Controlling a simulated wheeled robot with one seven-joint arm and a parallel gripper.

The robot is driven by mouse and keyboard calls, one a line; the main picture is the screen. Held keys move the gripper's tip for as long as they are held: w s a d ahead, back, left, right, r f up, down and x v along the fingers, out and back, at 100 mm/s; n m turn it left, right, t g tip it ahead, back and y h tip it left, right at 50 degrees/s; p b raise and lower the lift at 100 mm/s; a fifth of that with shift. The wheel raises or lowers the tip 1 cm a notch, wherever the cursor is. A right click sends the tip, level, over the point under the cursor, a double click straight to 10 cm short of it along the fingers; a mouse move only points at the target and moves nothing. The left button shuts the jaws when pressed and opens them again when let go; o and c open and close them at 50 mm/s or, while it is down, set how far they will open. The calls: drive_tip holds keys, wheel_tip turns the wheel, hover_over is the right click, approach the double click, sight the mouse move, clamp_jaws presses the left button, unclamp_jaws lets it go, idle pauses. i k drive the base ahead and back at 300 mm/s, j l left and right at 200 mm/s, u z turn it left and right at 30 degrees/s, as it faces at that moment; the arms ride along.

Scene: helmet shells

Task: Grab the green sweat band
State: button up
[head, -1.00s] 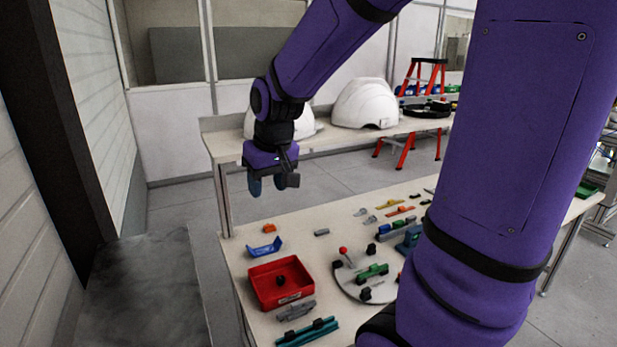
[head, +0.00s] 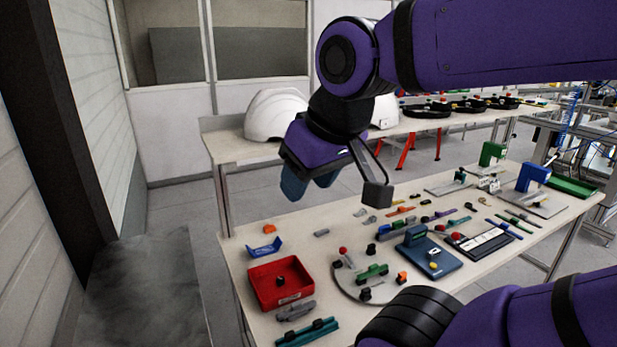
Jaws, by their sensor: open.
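A small green piece (head: 372,272) lies on a pale round plate (head: 345,285) on the near table; it may be the green sweat band, but it is too small to be sure. A longer teal-green strip (head: 308,332) with dark parts lies at the table's front left. My gripper (head: 308,184) hangs above the table's far left edge, fingers pointing down, open and empty. It is well above and behind both green pieces and touches nothing.
A red tray (head: 262,298), blue bracket (head: 264,247) and grey part (head: 296,311) lie at the left. A blue fixture (head: 440,262) stands right of the plate. White helmet shells (head: 276,115) sit on the back bench. My arm spans the upper right.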

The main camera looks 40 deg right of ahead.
sight(373, 269)
drive_tip(key=z, duration=1.35)
